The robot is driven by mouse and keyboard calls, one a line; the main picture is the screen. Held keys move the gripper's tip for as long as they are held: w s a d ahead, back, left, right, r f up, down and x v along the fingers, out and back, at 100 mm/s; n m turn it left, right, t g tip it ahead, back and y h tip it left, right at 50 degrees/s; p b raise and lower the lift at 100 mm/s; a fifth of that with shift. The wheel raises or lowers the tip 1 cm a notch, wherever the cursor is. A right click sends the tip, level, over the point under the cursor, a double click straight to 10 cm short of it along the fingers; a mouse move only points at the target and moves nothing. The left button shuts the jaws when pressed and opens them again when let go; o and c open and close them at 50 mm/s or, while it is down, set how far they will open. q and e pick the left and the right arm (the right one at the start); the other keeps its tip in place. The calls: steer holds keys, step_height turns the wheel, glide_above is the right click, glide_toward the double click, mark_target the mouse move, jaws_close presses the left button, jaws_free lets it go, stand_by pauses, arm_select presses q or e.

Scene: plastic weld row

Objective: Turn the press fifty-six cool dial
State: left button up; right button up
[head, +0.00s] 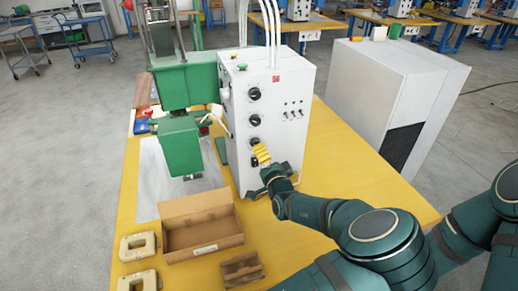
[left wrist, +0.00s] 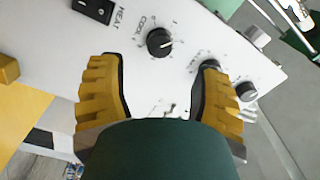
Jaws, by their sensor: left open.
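The press is a green machine (head: 181,133) with a white control box (head: 290,75) on a yellow bench. In the left wrist view, a black round dial (left wrist: 160,42) with a white pointer line sits beside the printed word COOL. My left gripper (left wrist: 162,65) is open, its yellow ribbed fingers spread wide, with the dial between and just beyond the tips. No contact with the dial shows. In the head view the left gripper (head: 262,154) is at the lower front of the control box, below a column of black dials. I cannot tell there which dial is the cool one. My right gripper is not in view.
Other knobs (left wrist: 245,90) and a black rocker switch (left wrist: 95,9) near HEAT are close to the fingers. An open cardboard box (head: 203,246), a small brown tray (head: 242,269) and cream blocks (head: 138,246) lie on the yellow bench (head: 350,180). A white cabinet (head: 385,90) stands behind right.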

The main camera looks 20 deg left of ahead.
arm_select(q)
steer(key=v, duration=0.6)
stand_by(0.4)
